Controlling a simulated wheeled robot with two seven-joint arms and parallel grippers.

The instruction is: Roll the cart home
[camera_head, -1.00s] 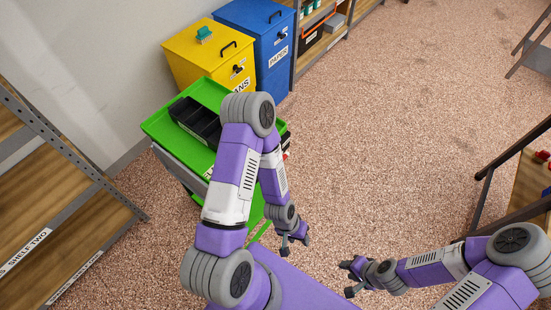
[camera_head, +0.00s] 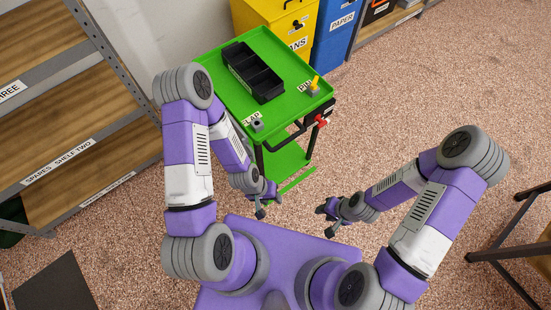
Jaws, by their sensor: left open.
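The green cart (camera_head: 212,66) stands in front of me in the head view, with a black divided bin (camera_head: 253,72) on its top tray. The tray's near edge carries labels that seem to read "FLAP" and "PIN", a small grey part (camera_head: 257,125) and a yellow-topped part (camera_head: 314,84). A dark handle with a red piece (camera_head: 320,121) shows at the near right side. My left gripper (camera_head: 267,206) is open and empty, just on my side of the cart. My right gripper (camera_head: 325,218) is right of it, apart from the cart; its jaws are too small to judge.
Shelving (camera_head: 88,145) labelled "SPARES SHELF TWO" stands at the left. Yellow (camera_head: 275,22) and blue (camera_head: 337,30) bins stand behind the cart. A dark mat (camera_head: 55,285) lies at lower left. A dark-framed stand (camera_head: 510,240) is at right. Speckled floor (camera_head: 430,90) is clear at upper right.

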